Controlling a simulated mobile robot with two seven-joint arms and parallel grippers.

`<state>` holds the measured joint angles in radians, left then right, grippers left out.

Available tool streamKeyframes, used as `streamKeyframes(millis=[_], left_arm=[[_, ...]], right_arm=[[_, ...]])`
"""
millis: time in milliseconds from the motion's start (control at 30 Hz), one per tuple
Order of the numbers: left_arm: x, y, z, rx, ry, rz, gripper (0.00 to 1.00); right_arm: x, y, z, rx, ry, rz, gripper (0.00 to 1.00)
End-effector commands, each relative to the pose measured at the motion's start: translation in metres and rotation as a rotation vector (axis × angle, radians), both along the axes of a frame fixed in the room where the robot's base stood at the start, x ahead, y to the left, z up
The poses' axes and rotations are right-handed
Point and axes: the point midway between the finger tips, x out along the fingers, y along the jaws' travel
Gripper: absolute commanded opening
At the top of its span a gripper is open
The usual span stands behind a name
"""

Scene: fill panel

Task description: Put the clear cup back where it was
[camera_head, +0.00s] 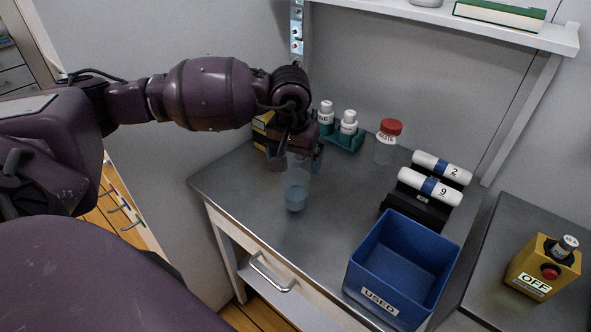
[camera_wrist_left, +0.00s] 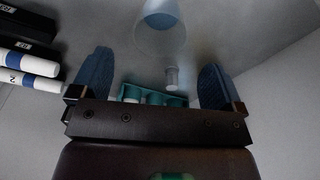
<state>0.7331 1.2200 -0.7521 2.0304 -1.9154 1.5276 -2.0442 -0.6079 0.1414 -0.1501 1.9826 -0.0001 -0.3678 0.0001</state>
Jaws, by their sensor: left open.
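The clear cup (camera_head: 296,189) stands upright on the grey counter, with bluish liquid in its lower part. It also shows at the top of the left wrist view (camera_wrist_left: 160,38). My left gripper (camera_head: 297,158) is open and empty, low over the counter at the cup's upper part. In the left wrist view the blue fingers of the left gripper (camera_wrist_left: 157,72) are spread wide, and the cup appears just beyond their tips, centred between them. Whether a finger touches the cup cannot be told. My right gripper is not in view.
A teal rack (camera_head: 348,138) with white bottles, a red-capped jar (camera_head: 387,142) and a black stand (camera_head: 412,210) with white tubes marked 2 and 9 stand behind. A blue USED bin (camera_head: 404,268) is at the front right. The counter left of the bin is clear.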

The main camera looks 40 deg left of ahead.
Motion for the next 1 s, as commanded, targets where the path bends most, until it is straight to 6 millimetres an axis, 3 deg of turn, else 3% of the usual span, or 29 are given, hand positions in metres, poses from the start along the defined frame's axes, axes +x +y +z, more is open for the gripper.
streamKeyframes(millis=[200,400,1000], left_arm=[[-0.004,-0.001,0.04,0.001,-0.004,0.0,0.94],[-0.007,-0.001,0.058,0.0,0.0,0.0,0.94],[-0.007,-0.001,0.063,0.0,0.0,0.0,0.94]], right_arm=[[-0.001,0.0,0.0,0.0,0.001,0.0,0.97],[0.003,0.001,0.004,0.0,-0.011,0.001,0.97],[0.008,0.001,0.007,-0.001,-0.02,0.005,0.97]])
